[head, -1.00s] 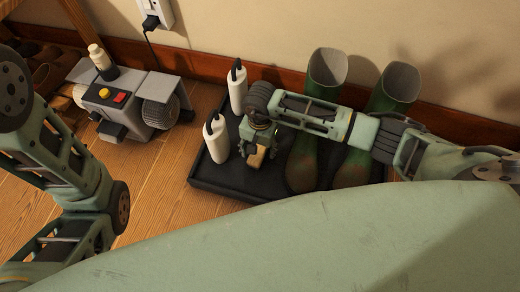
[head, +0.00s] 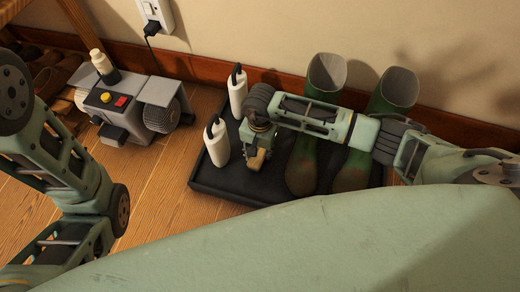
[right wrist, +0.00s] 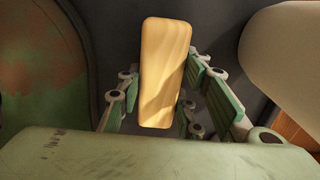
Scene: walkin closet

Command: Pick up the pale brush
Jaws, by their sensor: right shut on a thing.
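The pale brush (head: 256,161) is a small block of light wood, low over the black tray (head: 235,186). My right gripper (head: 258,150) is shut on it. In the right wrist view the brush (right wrist: 165,70) stands between the two green fingers (right wrist: 168,100), its wooden face towards the camera. Its underside is hidden, and I cannot tell whether it touches the tray. My left arm comes in at the left of the head view, but its gripper is out of frame.
Green boots (head: 302,165) stand on the tray just right of the gripper. Two white bottle-like things with dark hooked tops, one near (head: 217,142) and one far (head: 237,92), stand to its left. A grey machine with brush rollers (head: 128,105) is further left. Wood floor lies between.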

